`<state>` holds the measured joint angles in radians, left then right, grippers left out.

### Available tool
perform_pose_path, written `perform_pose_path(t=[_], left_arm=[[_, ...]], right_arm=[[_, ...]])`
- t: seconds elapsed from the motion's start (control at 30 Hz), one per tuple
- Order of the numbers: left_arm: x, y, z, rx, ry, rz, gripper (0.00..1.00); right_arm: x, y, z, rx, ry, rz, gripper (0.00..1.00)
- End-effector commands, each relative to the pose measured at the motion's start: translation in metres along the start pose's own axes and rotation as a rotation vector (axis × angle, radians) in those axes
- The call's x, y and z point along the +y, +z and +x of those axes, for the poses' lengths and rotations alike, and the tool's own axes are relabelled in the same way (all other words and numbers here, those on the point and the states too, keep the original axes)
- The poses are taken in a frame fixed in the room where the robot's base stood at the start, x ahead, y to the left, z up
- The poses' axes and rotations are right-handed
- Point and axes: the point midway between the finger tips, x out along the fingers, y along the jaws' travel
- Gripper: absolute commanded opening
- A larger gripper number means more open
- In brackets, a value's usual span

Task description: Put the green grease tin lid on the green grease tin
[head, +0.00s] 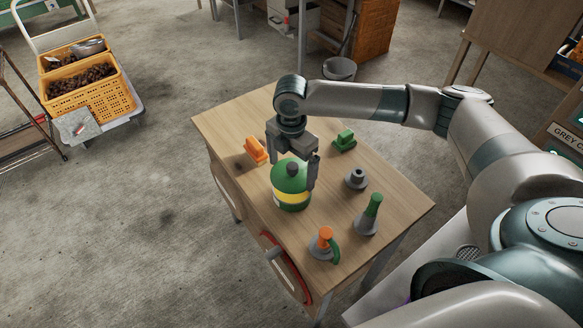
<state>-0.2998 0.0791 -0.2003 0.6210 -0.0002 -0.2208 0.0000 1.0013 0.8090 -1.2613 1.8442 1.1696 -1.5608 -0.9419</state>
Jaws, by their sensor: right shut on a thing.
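The green grease tin (291,199), with a yellow band, stands upright on the wooden table. Its green domed lid (286,181) with a black knob is at the top of the tin. I cannot tell whether the lid rests fully on the tin or sits just above it. My right gripper (293,172) reaches down from above and is shut on the lid. One finger shows on the right side of the lid; the other is partly hidden behind it. My left gripper is not in view.
On the table (226,125) an orange object (255,151) stands left of the tin and a green one (344,141) behind right. A grey piece (356,179), a green-topped grey piece (370,214) and an orange-topped one (324,244) stand right and in front. The back left is clear.

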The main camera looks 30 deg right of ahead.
Motion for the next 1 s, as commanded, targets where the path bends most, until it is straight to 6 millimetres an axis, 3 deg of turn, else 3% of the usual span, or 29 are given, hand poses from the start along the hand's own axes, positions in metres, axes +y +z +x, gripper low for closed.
perform_pose_path(t=[0.17,0.6,1.0], left_arm=[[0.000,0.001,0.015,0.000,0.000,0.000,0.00],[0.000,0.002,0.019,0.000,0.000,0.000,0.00],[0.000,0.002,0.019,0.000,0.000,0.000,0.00]], right_arm=[[0.000,0.000,0.013,0.000,0.000,0.000,0.73],[0.000,0.000,0.035,0.001,-0.001,0.000,0.73],[0.000,0.000,0.038,0.000,0.000,0.000,0.73]])
